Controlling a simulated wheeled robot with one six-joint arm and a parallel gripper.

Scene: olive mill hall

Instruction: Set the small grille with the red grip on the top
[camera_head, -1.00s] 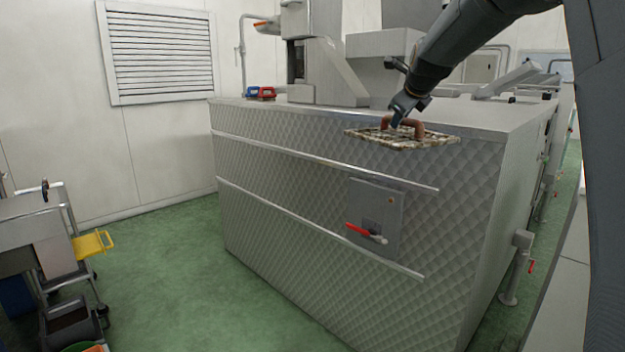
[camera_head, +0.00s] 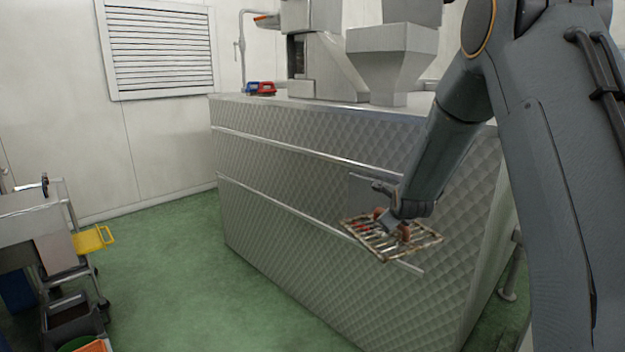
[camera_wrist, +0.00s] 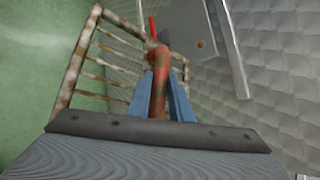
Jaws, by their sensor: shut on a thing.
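My gripper (camera_head: 392,219) is shut on the red-brown grip (camera_wrist: 158,84) of a small rusty grille. The grille (camera_head: 408,248) hangs in the air in front of the quilted metal front of the large machine housing, below its top. In the wrist view the grille's bars (camera_wrist: 108,62) show to the left of the grip, with the green floor beyond. The grip's red paint is worn to rust. The housing's flat top (camera_head: 300,103) is higher than the grille and partly hidden by my arm.
Blue and red items (camera_head: 260,88) stand on the top at its left end. A metal hopper (camera_head: 390,62) stands on the top behind. Metal rails (camera_head: 285,149) run along the front. A cart with a yellow tray (camera_head: 90,240) stands at left. The green floor between is clear.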

